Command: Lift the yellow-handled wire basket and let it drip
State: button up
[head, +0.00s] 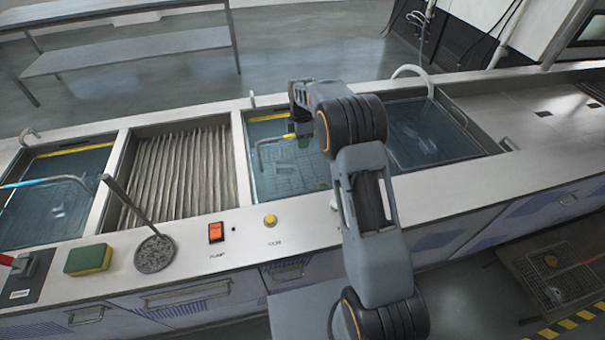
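The wire basket (292,178) sits under the water in the middle tank (238,165). My arm hides the tank's right side.
A ribbed drainboard (180,170) lies left of the tank. A left tank holds a blue-handled basket (45,182); a right water tank (425,130) lies beyond my arm. A long-handled strainer (153,254), sponge (88,260), orange switch (215,232) and yellow button (270,220) line the front ledge.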

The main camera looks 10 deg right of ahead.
grip_shut()
jog(key=shift+w+r, duration=0.1)
jog(key=shift+r, duration=0.15)
notch_tip(320, 180, up, 23)
jog(key=p, duration=0.6)
dwell(0.7)
